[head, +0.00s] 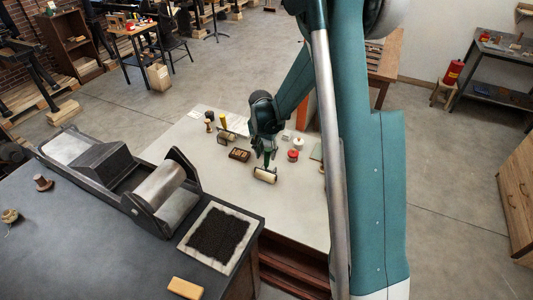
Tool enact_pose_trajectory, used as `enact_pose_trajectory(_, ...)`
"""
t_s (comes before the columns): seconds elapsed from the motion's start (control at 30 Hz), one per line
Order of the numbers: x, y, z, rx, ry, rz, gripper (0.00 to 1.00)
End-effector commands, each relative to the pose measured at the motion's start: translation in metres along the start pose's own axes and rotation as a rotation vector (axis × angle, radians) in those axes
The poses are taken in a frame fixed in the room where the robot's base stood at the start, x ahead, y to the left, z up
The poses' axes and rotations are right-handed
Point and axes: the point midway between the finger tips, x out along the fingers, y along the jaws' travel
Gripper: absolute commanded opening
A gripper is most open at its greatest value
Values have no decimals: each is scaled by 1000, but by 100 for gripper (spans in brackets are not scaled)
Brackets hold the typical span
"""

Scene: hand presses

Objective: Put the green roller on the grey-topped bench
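A small roller with a cream cylinder (265,175) lies on the pale-topped bench, near its middle. A green part, seemingly its handle, rises from it towards my gripper (268,156). My gripper points down right above the roller, at the green part. The fingers are small and dark here, and I cannot tell whether they are closed on it. The bench with the dark grey top (90,235) fills the lower left, and the pale-topped bench (190,150) is beyond and right of it.
The grey bench carries a press with a large roller (160,185), a framed black slab (217,237), a tan block (185,288) and a brown knob (43,182).

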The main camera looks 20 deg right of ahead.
Motion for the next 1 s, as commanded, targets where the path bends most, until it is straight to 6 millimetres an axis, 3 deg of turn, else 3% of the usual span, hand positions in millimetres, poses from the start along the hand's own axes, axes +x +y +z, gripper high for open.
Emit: enact_pose_trajectory(1.0, -114, 0, -1, 0, 0, 0, 34)
